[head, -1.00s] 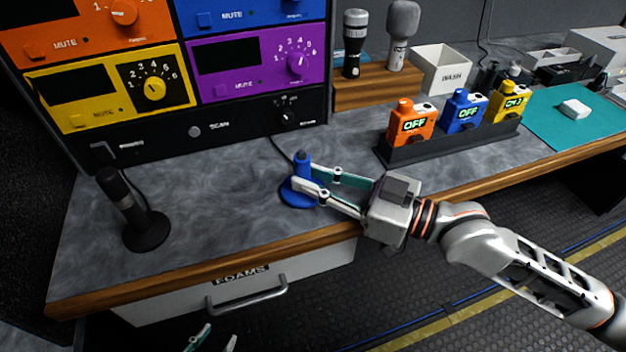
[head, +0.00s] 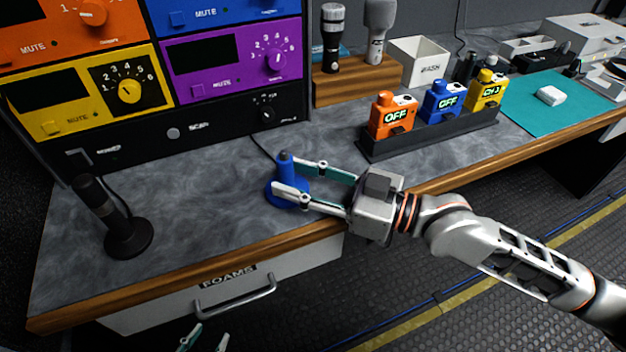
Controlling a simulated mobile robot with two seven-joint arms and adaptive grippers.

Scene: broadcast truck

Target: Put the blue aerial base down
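The blue aerial base (head: 288,168) stands upright on the grey countertop, near its front edge. It has a round blue foot and a post with a dark tip. My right gripper (head: 286,177) reaches in from the right with its fingers spread, one behind the post and one in front of it. A gap shows between the fingers; whether either still touches the post cannot be told. My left gripper (head: 209,335) is at the bottom edge, below the drawer, with two fingertips apart and empty. The rest of it is out of view.
A black desk microphone (head: 124,232) stands left on the countertop (head: 190,205). A dark rack (head: 430,138) with orange, blue and yellow packs is at right, near a teal mat (head: 535,112). Control panels (head: 165,75) rise behind. The counter between microphone and base is clear.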

